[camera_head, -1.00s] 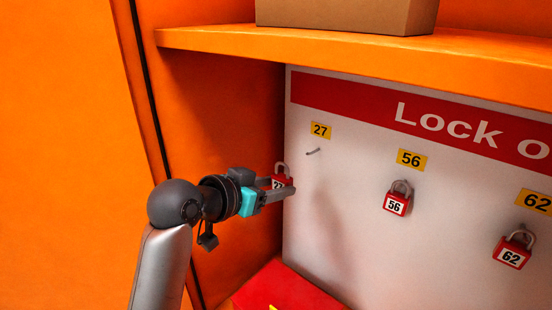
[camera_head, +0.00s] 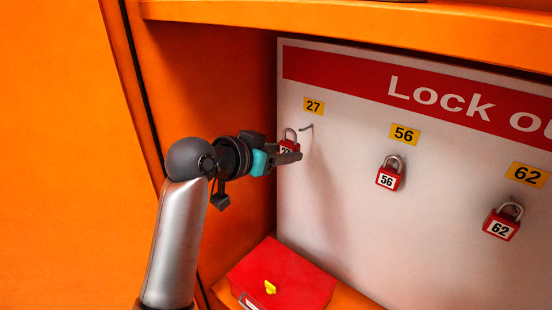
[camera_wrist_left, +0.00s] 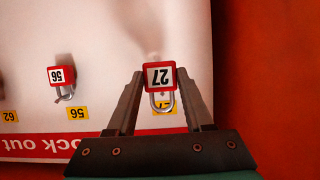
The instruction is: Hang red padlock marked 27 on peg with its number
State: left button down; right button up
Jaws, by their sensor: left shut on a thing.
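The red padlock marked 27 (camera_head: 287,146) is held in my left gripper (camera_head: 291,156), upright with its grey shackle on top. The left gripper is shut on the padlock body. In the left wrist view the padlock (camera_wrist_left: 159,76) sits between the two fingertips (camera_wrist_left: 159,84), upside down in that picture. The peg (camera_head: 306,127) under the yellow 27 label (camera_head: 313,106) is bare. In the head view the shackle is just left of and slightly below the peg, and looks apart from it. My right gripper is not in view.
Padlocks 56 (camera_head: 387,179) and 62 (camera_head: 501,226) hang on the white board (camera_head: 350,235) to the right. An orange side wall (camera_head: 225,90) stands close at left. A shelf (camera_head: 350,22) is above. A red box (camera_head: 285,275) lies below.

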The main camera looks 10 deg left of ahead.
aim_at(296, 145)
pick_arm(q)
jog(key=shift+w+d+f+b, duration=0.1)
jog(key=shift+w+d+b, duration=0.6)
jog(key=shift+w, duration=0.3)
jog(key=shift+w+d+f+b, duration=0.1)
jog(key=shift+w+d+b, duration=0.6)
jog(key=shift+w, duration=0.25)
jog(key=shift+w+d+f, duration=0.2)
jog(key=shift+w, duration=0.2)
jog(key=shift+w+f+p, duration=0.1)
jog(key=shift+p, duration=0.4)
jog(key=shift+c, duration=1)
grip_release()
